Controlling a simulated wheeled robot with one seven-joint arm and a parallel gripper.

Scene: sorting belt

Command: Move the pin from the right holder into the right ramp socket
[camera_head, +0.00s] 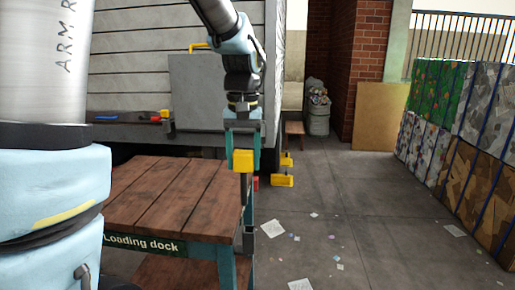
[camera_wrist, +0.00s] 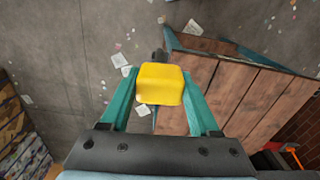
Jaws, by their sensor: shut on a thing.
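My gripper (camera_head: 243,158) is shut on the yellow head of a pin (camera_head: 243,163), and its teal fingers press the head from both sides. The pin hangs upright, with its dark shaft pointing down beside the right edge of the dock table. In the wrist view, the yellow head (camera_wrist: 160,84) sits between the fingertips, and part of the shaft shows behind it. I cannot clearly make out the right ramp socket.
The wooden dock table (camera_head: 150,200) stands at the front left. Yellow blocks (camera_head: 283,180) sit near the floor behind the gripper. The trailer has a grey panel (camera_head: 195,92) and a ledge with tools. Bales (camera_head: 480,150) stand at right; the floor between has only paper scraps.

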